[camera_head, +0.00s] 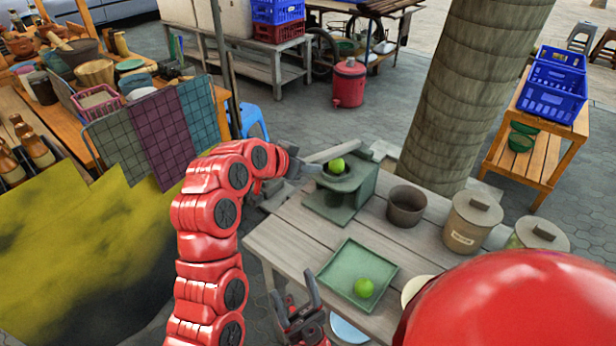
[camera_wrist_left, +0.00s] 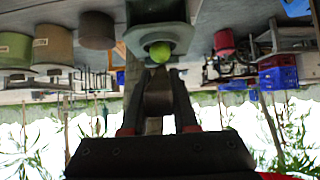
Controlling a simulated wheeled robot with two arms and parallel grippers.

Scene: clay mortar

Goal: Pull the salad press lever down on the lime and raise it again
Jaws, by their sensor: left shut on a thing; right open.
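The green salad press (camera_head: 348,193) stands on the grey wooden table. A green lime (camera_head: 337,165) sits at its top, and it also shows in the left wrist view (camera_wrist_left: 160,52). The grey lever (camera_head: 325,154) reaches left from the press and slopes slightly down toward its free end. My left gripper (camera_head: 297,168) is shut on that free end; in the left wrist view the lever (camera_wrist_left: 157,98) lies between the two fingers. My right gripper (camera_head: 295,292) is open and empty, low beside the table's front edge.
A green tray (camera_head: 339,260) holding another lime (camera_head: 363,287) lies in front of the press. A dark pot (camera_head: 406,206) and lidded canisters (camera_head: 470,222) stand to the right. A thick trunk (camera_head: 470,90) rises behind the table. Grid panels (camera_head: 150,135) stand at left.

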